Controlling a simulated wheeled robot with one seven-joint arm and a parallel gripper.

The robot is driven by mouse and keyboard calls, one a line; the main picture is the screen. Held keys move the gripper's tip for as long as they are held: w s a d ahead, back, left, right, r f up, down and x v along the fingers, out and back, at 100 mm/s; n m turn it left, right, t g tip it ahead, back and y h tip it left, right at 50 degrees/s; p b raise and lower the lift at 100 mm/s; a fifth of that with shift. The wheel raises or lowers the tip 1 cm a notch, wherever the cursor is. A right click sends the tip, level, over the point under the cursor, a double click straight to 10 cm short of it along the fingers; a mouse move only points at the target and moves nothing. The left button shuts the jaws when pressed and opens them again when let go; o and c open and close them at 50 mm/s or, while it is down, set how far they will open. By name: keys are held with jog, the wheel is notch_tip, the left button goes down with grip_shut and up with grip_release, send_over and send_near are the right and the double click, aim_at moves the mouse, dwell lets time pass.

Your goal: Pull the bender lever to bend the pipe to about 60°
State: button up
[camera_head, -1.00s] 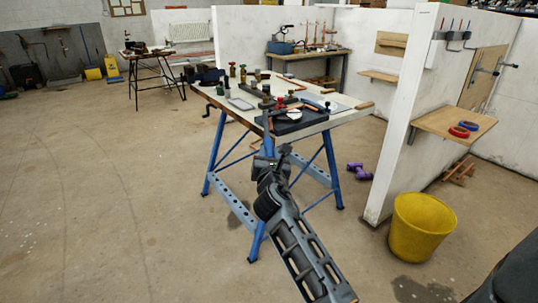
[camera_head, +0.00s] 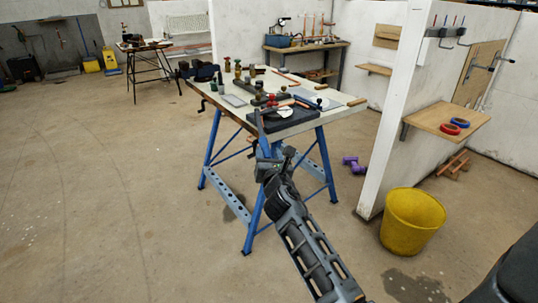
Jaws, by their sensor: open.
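A workbench with blue legs (camera_head: 213,150) stands ahead of me. A dark pad or base (camera_head: 290,121) lies at its near edge, with a round pale part (camera_head: 285,112) and dark, red and blue-handled parts on it. This may be the bender, but its lever and pipe are too small to tell apart. Copper-coloured pieces (camera_head: 356,102) lie near the right edge. My gripper (camera_head: 272,152) is at the near edge of the bench, in front of the dark pad as seen here, and looks empty. It is open; its fingertips are hard to make out against the bench.
A yellow bucket (camera_head: 412,222) stands on the floor at right, beside a white partition wall (camera_head: 392,110). The floor at left is clear.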

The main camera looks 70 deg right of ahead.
jog(key=shift+o, duration=1.4)
jog(key=shift+s+d+r, duration=0.1)
jog(key=shift+s+d, duration=0.05)
jog(key=shift+s, duration=0.05)
jog(key=b+v, duration=0.1)
jog(key=v, duration=0.7)
jog(key=shift+w, duration=0.15)
